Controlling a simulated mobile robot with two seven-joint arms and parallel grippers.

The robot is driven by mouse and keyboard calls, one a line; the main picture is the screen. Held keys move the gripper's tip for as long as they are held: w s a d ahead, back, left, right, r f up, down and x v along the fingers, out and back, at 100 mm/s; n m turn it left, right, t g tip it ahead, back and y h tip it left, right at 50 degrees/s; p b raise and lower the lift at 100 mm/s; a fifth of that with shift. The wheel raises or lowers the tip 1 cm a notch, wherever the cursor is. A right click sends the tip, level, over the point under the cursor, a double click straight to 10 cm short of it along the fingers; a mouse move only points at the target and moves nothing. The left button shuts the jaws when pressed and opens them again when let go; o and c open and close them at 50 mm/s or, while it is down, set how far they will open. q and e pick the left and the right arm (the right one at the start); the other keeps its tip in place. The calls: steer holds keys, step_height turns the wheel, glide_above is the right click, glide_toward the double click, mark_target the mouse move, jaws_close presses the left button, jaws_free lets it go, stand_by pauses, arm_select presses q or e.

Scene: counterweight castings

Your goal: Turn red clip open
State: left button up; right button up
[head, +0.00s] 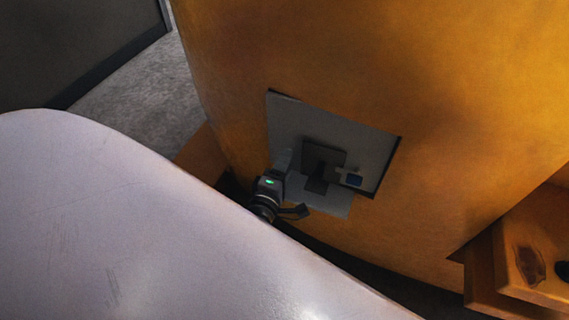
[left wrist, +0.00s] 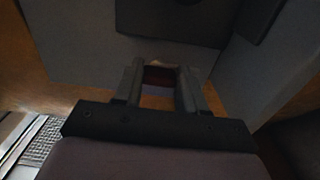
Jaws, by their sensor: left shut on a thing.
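The red clip (left wrist: 160,77) shows as a small dark red piece between the fingertips in the left wrist view. My left gripper (left wrist: 161,72) is shut on it, one finger on each side. In the head view my left gripper (head: 283,161) reaches up to the lower left part of a grey recessed panel (head: 298,119) in a large orange casting (head: 420,70). The clip cannot be made out in the head view. My right gripper is not in view.
An orange block (head: 537,262) is at the lower right. A pale curved surface fills the lower left. Grey floor (head: 135,92) shows behind.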

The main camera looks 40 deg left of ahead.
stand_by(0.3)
arm_select(q)
steer(key=o, duration=1.1)
steer(key=shift+c, duration=0.2)
steer(key=shift+s, duration=0.1)
steer(key=v, duration=0.7)
steer(key=s+d+r+m+g+h+p, duration=0.2)
steer(key=s+d+m+g+h+p, duration=0.1)
steer(key=m, duration=0.8)
steer(key=s+d+r+m+g+h+p, duration=0.1)
steer(key=s+d+m+g+h+p, duration=0.2)
steer(key=m, duration=0.9)
steer(key=s+d+g+p, duration=0.1)
steer(key=s+p, duration=0.2)
steer(key=s, duration=0.2)
steer(key=shift+r+h, duration=0.3)
steer(key=shift+r, duration=0.1)
